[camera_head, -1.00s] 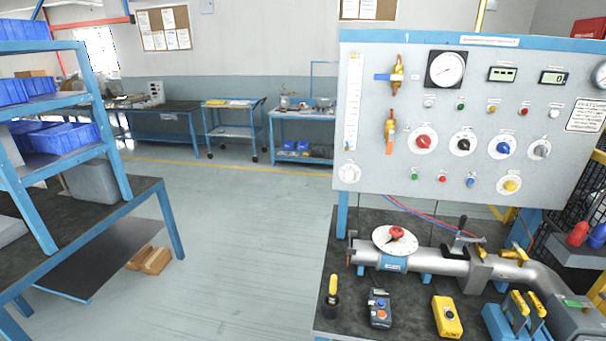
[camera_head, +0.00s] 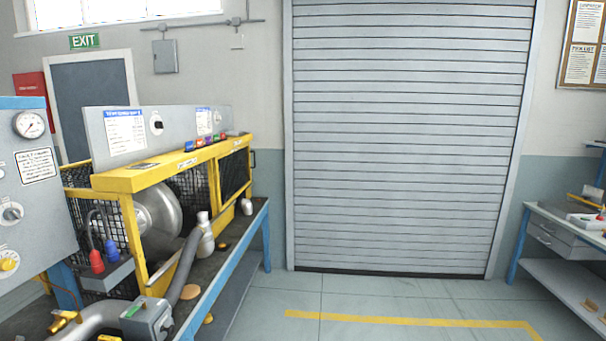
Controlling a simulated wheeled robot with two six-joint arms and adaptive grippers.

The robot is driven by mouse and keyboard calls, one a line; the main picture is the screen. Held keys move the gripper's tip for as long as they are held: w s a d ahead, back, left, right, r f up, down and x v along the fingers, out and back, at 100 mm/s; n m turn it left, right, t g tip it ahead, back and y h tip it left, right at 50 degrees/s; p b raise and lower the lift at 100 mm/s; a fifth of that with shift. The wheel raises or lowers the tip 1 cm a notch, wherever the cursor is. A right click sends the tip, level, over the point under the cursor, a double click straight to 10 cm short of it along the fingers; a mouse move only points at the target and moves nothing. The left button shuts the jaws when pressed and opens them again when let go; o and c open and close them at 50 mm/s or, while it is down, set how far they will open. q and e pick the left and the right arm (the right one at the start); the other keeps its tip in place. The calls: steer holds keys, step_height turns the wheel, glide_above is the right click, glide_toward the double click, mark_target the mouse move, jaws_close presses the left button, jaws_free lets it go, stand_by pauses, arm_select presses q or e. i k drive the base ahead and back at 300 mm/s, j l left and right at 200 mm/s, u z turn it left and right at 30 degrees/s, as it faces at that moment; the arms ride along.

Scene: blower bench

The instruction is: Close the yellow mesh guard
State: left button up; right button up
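The yellow mesh guard (camera_head: 128,183) is on the bench at the left of the head view. It has a yellow frame with black mesh panels around a round silver blower housing (camera_head: 158,220). The housing's side shows through the near part of the frame, with mesh behind it. A darker mesh panel (camera_head: 235,173) sits at the frame's right end, with a small handle at its edge. I cannot tell from here which panel swings or whether it is open. Neither of my grippers is in view.
A grey control panel (camera_head: 38,190) stands left of the guard. Open floor (camera_head: 370,315) lies before the roller shutter (camera_head: 400,140). Another bench (camera_head: 560,229) is at the right.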

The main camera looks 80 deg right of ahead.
mark_target(221, 207)
steer(key=z, duration=2)
steer(key=i+l+z, duration=0.25)
steer(key=i, duration=1.05)
steer(key=i+z, duration=0.25)
steer(key=i, duration=1.1)
steer(key=i+l, duration=0.1)
steer(key=i, duration=0.7)
steer(key=i+l+u, duration=0.1)
steer(key=i, duration=0.7)
steer(key=i+j+u, duration=0.1)
steer(key=i+u, duration=0.65)
steer(key=u, duration=0.2)
steer(key=i+l+u, duration=0.15)
steer(key=i+u, duration=0.3)
steer(key=k, duration=0.1)
